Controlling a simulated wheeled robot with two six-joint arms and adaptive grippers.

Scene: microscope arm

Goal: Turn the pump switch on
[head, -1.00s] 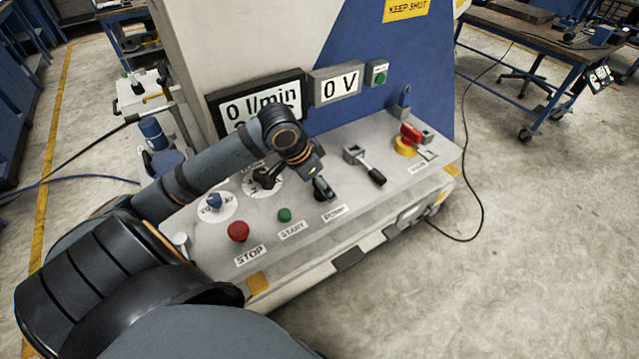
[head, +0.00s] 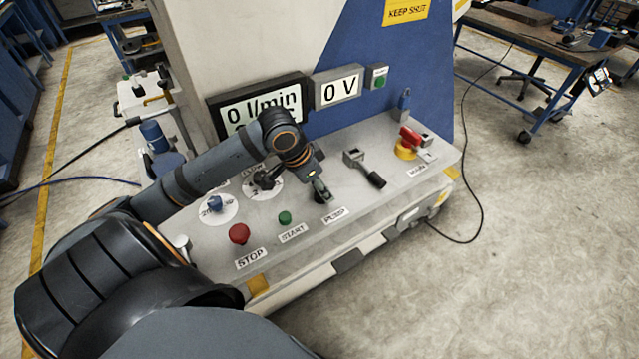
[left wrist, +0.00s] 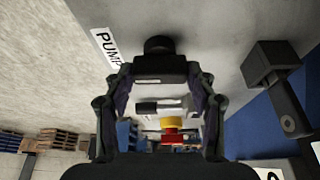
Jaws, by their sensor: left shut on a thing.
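The pump switch is a small dark knob on the grey sloping panel, just behind the PUMP label (head: 334,214). The left wrist view shows the dark knob (left wrist: 158,45) next to part of that label (left wrist: 107,46). My left gripper (head: 320,194) reaches over the panel from the left and is shut on the pump switch, covering most of it in the head view. The exact angle of the switch cannot be made out. My right gripper is not in view.
A red stop button (head: 239,233) and green start button (head: 285,218) lie left of the gripper. A black-handled lever (head: 372,177) and a red-and-yellow main switch (head: 408,143) are to the right.

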